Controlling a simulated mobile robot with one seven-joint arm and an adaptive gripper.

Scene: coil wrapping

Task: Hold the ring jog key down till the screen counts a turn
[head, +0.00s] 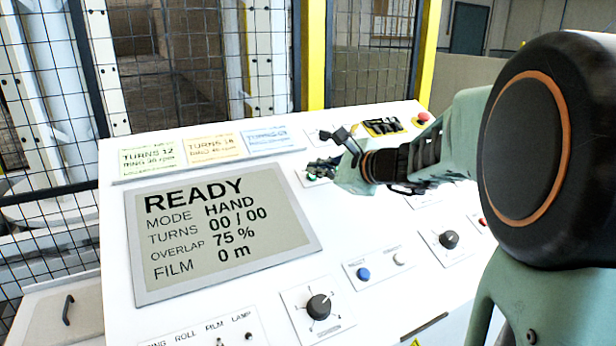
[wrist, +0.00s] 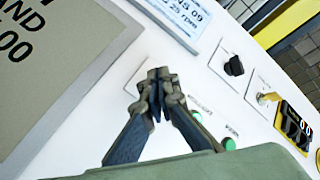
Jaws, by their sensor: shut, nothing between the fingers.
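The screen (head: 220,230) on the white sloped panel reads READY, MODE HAND, TURNS 00 / 00, OVERLAP 75 % and FILM 0 m. It shows partly in the wrist view (wrist: 45,70). My gripper (head: 318,170) is over the upper middle of the panel, right of the screen. In the wrist view its fingertips (wrist: 155,88) are shut together with nothing between them. A green key (wrist: 229,144) shows right of the fingers, and another green key (wrist: 197,117) is partly behind the right finger. Their labels are too blurred to read. Contact between fingertips and panel cannot be told.
Three recipe cards (head: 212,147) line the panel's top edge. A black knob (wrist: 233,66), a key switch (wrist: 268,98) and a yellow-black counter block (wrist: 292,125) lie to the right. A red button (head: 422,118) is at the far corner. A mesh fence (head: 215,60) stands behind.

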